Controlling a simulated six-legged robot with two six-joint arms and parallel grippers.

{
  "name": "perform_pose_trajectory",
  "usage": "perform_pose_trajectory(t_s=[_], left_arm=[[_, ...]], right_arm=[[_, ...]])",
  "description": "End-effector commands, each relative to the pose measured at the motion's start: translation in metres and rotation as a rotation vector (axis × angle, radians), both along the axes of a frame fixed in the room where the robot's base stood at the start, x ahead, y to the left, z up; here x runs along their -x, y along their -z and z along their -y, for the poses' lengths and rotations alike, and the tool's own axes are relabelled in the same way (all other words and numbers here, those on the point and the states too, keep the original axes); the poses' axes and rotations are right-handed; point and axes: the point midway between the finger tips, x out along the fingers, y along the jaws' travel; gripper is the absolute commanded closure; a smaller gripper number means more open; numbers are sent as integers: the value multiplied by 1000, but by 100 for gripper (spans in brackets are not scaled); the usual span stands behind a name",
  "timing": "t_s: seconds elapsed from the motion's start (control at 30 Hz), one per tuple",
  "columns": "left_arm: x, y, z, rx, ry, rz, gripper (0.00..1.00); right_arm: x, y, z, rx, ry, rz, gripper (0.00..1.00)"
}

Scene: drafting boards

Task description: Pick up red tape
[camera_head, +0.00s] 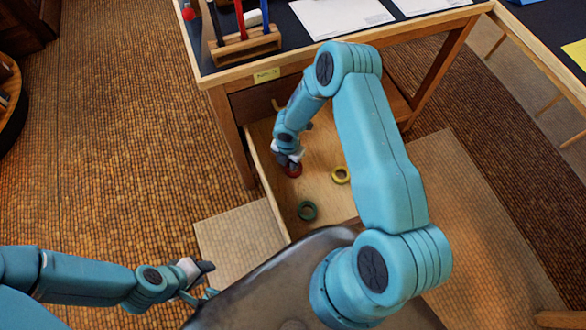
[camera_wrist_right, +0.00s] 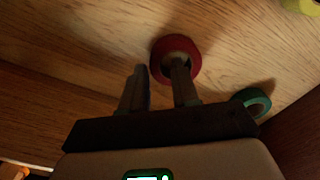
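The red tape (camera_head: 292,171) is a ring lying on the wooden floor of an open drawer (camera_head: 318,150). It also shows in the right wrist view (camera_wrist_right: 191,50). My right gripper (camera_head: 290,160) is down at the tape and covers part of it in the head view. In the right wrist view my right gripper (camera_wrist_right: 160,78) has its fingers apart. One finger overlaps the ring's hole and the other is just outside its left side; whether they touch it I cannot tell. My left gripper (camera_head: 208,279) is empty, low at the left, with its fingers seemingly apart.
A yellow tape (camera_head: 341,175) and a green tape (camera_head: 307,211) lie in the same drawer; the green one (camera_wrist_right: 253,101) is close to my right gripper. The drawer sits under a drafting table (camera_head: 290,68) with a wooden pen holder (camera_head: 246,46). My right arm hides part of the drawer.

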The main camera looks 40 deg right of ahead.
Motion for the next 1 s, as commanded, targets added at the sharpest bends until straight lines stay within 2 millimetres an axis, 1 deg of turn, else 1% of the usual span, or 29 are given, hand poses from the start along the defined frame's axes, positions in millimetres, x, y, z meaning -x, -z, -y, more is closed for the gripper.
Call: perform_pose_trajectory(t_s=[0.03, 0.1, 0.33, 0.37, 0.4, 0.43, 0.77, 0.87, 0.97, 1.0], left_arm=[[0, 3, 0, 0, 0, 0, 62], [0, 3, 0, 0, 0, 0, 62], [0, 3, 0, 0, 0, 0, 62], [0, 3, 0, 0, 0, 0, 62], [0, 3, 0, 0, 0, 0, 62], [0, 3, 0, 0, 0, 0, 62], [0, 2, 0, 0, 0, 0, 62], [0, 0, 0, 0, 0, 0, 62], [0, -3, 0, 0, 0, 0, 62], [0, -5, 0, 0, 0, 0, 62]], right_arm=[[0, 8, -1, -1, 0, 0, 70], [-1, 11, -1, 0, 1, 1, 70], [-3, 11, -2, 1, -1, 1, 70], [-4, 11, -2, 1, -1, 1, 80], [-4, 11, -2, 1, -1, 1, 93], [-4, 11, -2, 1, -1, 1, 100], [-5, 10, -3, 1, 0, 1, 100], [-4, 4, -2, 1, 0, 1, 100], [-5, -8, -2, 1, 1, 3, 100], [-5, -15, -2, 1, 0, 4, 100]])
